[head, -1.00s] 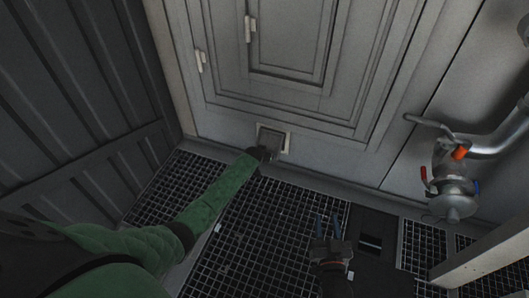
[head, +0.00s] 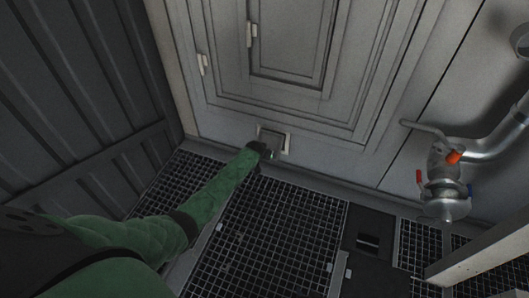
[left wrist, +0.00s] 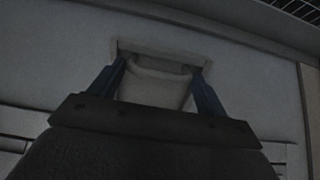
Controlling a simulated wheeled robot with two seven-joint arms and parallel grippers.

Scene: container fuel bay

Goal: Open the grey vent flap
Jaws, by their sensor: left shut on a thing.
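The grey vent flap (head: 275,140) sits in a pale square frame low on the light grey wall. In the left wrist view the flap (left wrist: 155,88) lies between the two blue fingers, inside its frame (left wrist: 160,50). My left gripper (left wrist: 157,78) is shut on the flap. In the head view my left arm reaches to the flap, and its dark wrist hides the flap's lower part. I cannot tell the flap's exact angle. My right gripper does not show in either view now.
A pipe coupling (head: 443,185) with red and blue levers juts from the wall at right. A beam (head: 480,258) crosses the lower right. A dark ribbed wall (head: 70,95) closes the left side. Open grating (head: 275,235) covers the floor below the flap.

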